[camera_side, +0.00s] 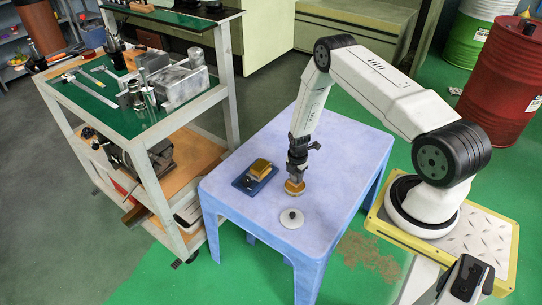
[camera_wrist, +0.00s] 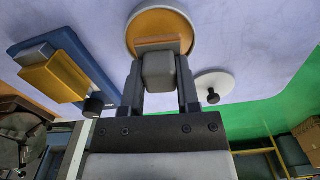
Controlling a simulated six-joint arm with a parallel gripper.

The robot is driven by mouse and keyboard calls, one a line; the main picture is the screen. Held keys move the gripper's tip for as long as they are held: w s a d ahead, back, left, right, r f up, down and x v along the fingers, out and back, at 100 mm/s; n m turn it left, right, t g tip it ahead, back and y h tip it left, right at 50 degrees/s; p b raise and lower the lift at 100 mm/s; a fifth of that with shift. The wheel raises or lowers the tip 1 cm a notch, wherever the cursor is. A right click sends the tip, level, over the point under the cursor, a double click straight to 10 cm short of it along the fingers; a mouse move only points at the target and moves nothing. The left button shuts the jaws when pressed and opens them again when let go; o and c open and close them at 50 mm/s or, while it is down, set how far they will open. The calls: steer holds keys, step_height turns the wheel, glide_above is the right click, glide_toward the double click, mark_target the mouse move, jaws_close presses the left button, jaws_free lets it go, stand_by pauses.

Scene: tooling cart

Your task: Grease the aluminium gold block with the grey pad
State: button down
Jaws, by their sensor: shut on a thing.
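My gripper (camera_wrist: 160,90) points down over the table and is shut on the grey pad (camera_wrist: 158,72), a small grey block with a tan lower edge. The pad is at a round shallow tin (camera_wrist: 178,19) with an amber inside and pale rim. The tin also shows under my gripper in the side view (camera_side: 294,187). I cannot tell whether the pad touches the amber surface. The gold block (camera_side: 259,168) lies on a dark blue fixture (camera_side: 246,186), left of my gripper. The block also shows at the left in the wrist view (camera_wrist: 55,76).
A pale round lid (camera_side: 291,218) with a dark knob lies in front of the tin on the lilac table (camera_side: 340,165). A tooling cart (camera_side: 226,110) with metal parts stands left. A red drum (camera_side: 503,75) stands behind right. The table's right side is clear.

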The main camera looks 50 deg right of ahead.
mark_target(296, 174)
steer(key=shift+r, duration=2.4)
steer(key=shift+w+a+r, duration=0.2)
steer(key=shift+r, duration=0.15)
steer(key=a+r+m, duration=0.8)
steer(key=a+r, duration=0.2)
steer(key=r, duration=0.3)
steer(key=a+r+m, duration=0.8)
steer(key=a+r, duration=0.2)
steer(key=r, duration=0.3)
steer(key=shift+w+r+m, duration=0.15)
steer(key=shift+w+m, duration=0.25)
